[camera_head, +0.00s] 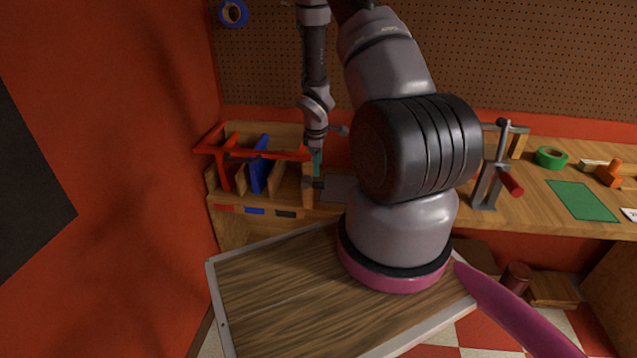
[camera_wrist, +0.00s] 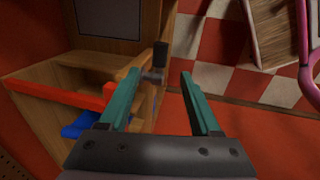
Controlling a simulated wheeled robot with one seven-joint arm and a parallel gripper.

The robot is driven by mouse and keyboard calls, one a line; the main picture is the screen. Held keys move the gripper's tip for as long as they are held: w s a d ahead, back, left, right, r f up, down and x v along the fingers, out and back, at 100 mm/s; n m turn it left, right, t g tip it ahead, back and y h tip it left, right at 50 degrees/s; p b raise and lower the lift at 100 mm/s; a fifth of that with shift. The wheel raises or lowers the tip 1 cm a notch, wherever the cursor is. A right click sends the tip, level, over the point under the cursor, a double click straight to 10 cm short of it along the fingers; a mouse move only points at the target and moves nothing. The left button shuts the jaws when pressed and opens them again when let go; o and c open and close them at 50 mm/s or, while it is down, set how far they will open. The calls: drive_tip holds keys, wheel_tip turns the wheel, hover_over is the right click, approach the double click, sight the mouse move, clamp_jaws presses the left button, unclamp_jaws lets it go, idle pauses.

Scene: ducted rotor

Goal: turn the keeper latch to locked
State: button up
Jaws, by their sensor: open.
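My gripper (camera_wrist: 157,82) has two teal fingers spread apart with nothing held between them. A small latch (camera_wrist: 160,56) with a black handle and a grey metal pivot shows between and beyond the fingertips, at the end of the wooden rack. I cannot tell whether the fingers touch it, nor read its locked state. In the head view my gripper (camera_head: 316,162) points down at the right end of the wooden rack (camera_head: 308,190). A dark grey piece beside it there may be the latch. A red bar (camera_head: 265,153) lies across the rack top.
The rack holds red and blue upright panels (camera_head: 260,176). My arm hides the bench's middle.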

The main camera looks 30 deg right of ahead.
sight(318, 183)
drive_tip(key=f, duration=0.3)
drive_tip(key=w+f, duration=0.1)
drive_tip(key=f, duration=0.1)
drive_tip(key=d+f, duration=0.1)
drive_tip(key=f, duration=0.2)
drive_tip(key=shift+w+f, duration=0.2)
drive_tip(key=shift+f, duration=0.15)
clamp_jaws()
idle(1.0)
